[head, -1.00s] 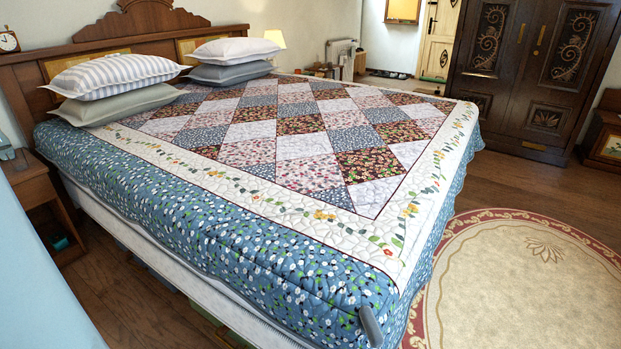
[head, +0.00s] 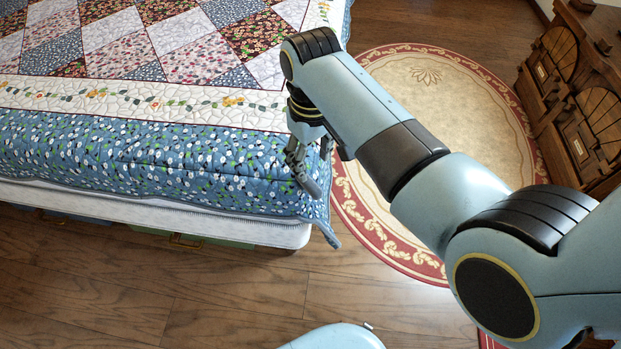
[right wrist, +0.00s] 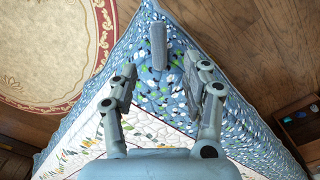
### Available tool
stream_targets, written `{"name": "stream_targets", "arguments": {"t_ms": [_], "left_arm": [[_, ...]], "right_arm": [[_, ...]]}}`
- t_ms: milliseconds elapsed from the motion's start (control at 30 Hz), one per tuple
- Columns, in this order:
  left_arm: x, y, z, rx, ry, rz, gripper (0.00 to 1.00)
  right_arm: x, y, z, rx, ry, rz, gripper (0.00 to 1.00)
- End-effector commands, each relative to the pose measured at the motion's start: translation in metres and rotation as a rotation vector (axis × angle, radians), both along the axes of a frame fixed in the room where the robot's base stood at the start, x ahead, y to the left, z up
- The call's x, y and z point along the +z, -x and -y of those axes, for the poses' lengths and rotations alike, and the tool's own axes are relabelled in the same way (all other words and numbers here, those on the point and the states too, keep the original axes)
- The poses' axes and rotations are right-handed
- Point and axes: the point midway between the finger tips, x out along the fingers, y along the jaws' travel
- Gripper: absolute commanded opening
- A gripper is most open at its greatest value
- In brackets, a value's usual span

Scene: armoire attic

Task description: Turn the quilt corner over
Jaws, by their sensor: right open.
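The quilt (head: 150,160) lies over the bed, with a patchwork middle, a white flowered band and a blue flowered border hanging at the sides. Its near right corner hangs down past the mattress. A grey tab (head: 313,188) is at that corner, and in the right wrist view the grey tab (right wrist: 157,46) stands just beyond the fingertips, roughly midway between them. My right gripper (head: 300,165) is at the corner, pointing down. In the right wrist view my right gripper (right wrist: 161,76) is open, with nothing between its fingers. My left gripper is out of view.
A round cream rug (head: 440,110) with a red border lies on the floor right of the bed. A dark carved wooden cabinet (head: 575,95) stands at the far right. Green and blue boxes (head: 215,242) show under the bed. The wooden floor in front is clear.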

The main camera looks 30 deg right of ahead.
Motion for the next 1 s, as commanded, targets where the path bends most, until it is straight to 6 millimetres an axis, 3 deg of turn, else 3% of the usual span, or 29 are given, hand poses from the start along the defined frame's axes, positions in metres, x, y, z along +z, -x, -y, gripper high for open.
{"name": "stream_targets", "arguments": {"t_ms": [200, 400, 800, 1000], "left_arm": [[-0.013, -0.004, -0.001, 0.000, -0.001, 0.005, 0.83], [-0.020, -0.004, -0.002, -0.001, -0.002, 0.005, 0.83], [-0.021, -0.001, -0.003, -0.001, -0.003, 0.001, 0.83], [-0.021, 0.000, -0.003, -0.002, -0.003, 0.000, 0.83]], "right_arm": [[-0.049, 0.001, 0.001, -0.001, 0.003, -0.004, 0.48], [-0.078, 0.001, 0.001, -0.001, 0.001, -0.001, 0.48], [-0.086, 0.001, 0.001, -0.001, 0.001, 0.000, 0.48], [-0.086, 0.001, 0.001, -0.001, 0.001, 0.000, 0.23]]}}
